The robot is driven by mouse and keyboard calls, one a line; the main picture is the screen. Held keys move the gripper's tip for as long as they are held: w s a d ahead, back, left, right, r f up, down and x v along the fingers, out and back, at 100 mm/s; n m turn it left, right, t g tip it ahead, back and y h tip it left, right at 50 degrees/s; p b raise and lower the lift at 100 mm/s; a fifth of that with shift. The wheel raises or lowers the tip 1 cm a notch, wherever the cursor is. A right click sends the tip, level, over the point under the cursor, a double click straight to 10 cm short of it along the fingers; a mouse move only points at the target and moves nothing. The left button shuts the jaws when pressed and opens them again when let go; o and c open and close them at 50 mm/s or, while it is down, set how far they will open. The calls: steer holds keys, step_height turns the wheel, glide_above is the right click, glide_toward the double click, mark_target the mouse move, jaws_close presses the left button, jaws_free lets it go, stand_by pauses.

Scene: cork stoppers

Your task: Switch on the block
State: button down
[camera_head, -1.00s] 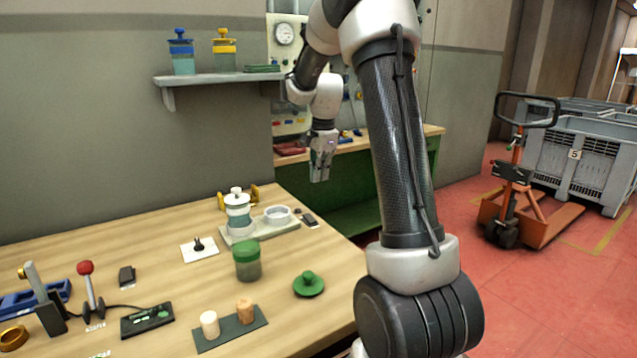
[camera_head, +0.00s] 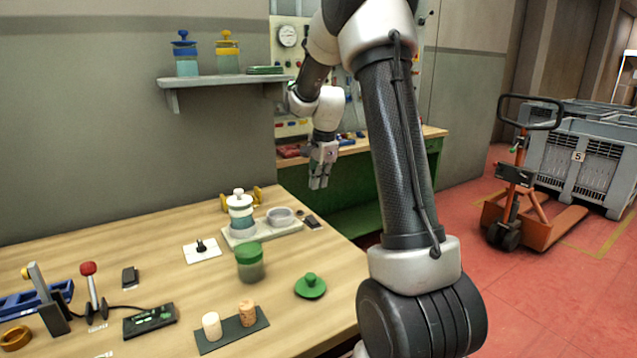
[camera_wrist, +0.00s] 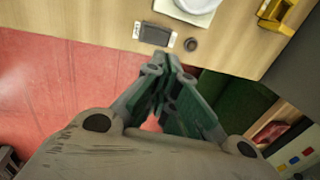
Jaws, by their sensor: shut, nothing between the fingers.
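Which thing is the block is not certain. A small dark block (camera_head: 312,222) with a pale end lies near the table's right edge, and it shows in the wrist view (camera_wrist: 153,34) beside a dark round piece (camera_wrist: 191,44). A black box with a green display (camera_head: 150,320) is at the front left, and a small black block (camera_head: 129,277) lies behind it. A black toggle (camera_head: 201,246) stands on a white plate. My gripper (camera_head: 319,184) is shut and empty, pointing down beyond the table's back right edge; its fingertips (camera_wrist: 163,58) meet in the wrist view.
A red-knobbed lever (camera_head: 89,285) is at the left. A green-lidded jar (camera_head: 249,265), a green lid (camera_head: 310,287) and two stoppers on a dark mat (camera_head: 216,344) stand in front. A white-lidded jar (camera_head: 240,215) stands behind. The wall shelf (camera_head: 215,80) holds jars.

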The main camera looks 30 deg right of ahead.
mark_target(312, 220)
steer(key=f, duration=0.3)
steer(key=w+f, duration=0.1)
steer(key=f, duration=0.3)
steer(key=w+f, duration=0.1)
steer(key=f, duration=0.2)
steer(key=shift+f, duration=0.4)
steer(key=shift+w+f+g, duration=0.25)
steer(key=shift+f+g, duration=0.05)
steer(key=shift+g, duration=0.1)
steer(key=shift+s, duration=0.15)
steer(key=shift+s+r, duration=0.1)
steer(key=shift+s, duration=0.6)
